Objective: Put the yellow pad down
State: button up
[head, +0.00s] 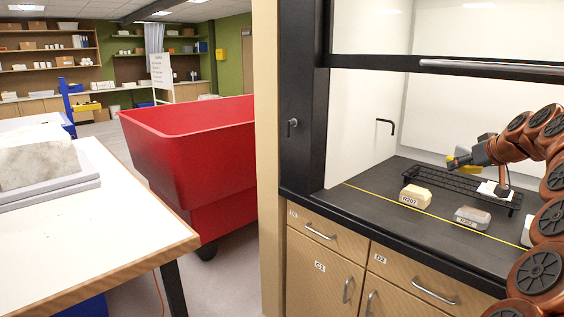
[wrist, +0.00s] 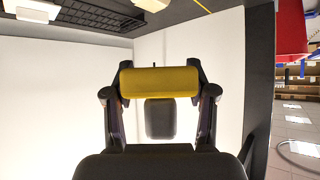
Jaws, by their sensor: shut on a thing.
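The yellow pad (head: 457,162) is held by my gripper (head: 468,158) inside the fume hood, above the black rack in the head view. In the wrist view the pad (wrist: 160,82) lies crosswise between the two fingers of my gripper (wrist: 160,85), which are shut on its ends. The pad looks clear of the counter. My gripper points to the left in the head view, and part of the pad is hidden behind it.
The black wire rack (head: 445,183) stands on the dark hood counter (head: 375,191). A cream labelled box (head: 415,196) and a clear-lidded box (head: 472,217) sit in front of it. A white item (head: 492,189) is by the rack's right end. The counter's left part is bare.

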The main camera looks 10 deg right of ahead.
jog(key=w+a+f, duration=0.4)
jog(key=a+f, duration=0.1)
jog(key=a, duration=0.3)
jog(key=w+a+f+n+y, duration=0.1)
jog(key=w+a+f, duration=0.4)
jog(key=a, duration=0.3)
jog(key=w+a+f, duration=0.4)
jog(key=a+f, duration=0.1)
jog(key=a, duration=0.3)
jog(key=s+a+f, duration=0.3)
jog(key=a+f, duration=0.5)
jog(key=s+a+f, duration=0.3)
jog(key=a+f, duration=0.5)
jog(key=a, duration=0.1)
notch_tip(320, 180, down, 10)
jog(key=b, duration=1)
jog(key=s+r+p, duration=0.3)
jog(key=r+p, duration=0.7)
jog(key=r, duration=0.1)
jog(key=s+r+p, duration=0.3)
jog(key=r+p, duration=0.8)
jog(key=r, duration=0.1)
jog(key=shift+r, duration=0.3)
jog(key=shift+s, duration=0.1)
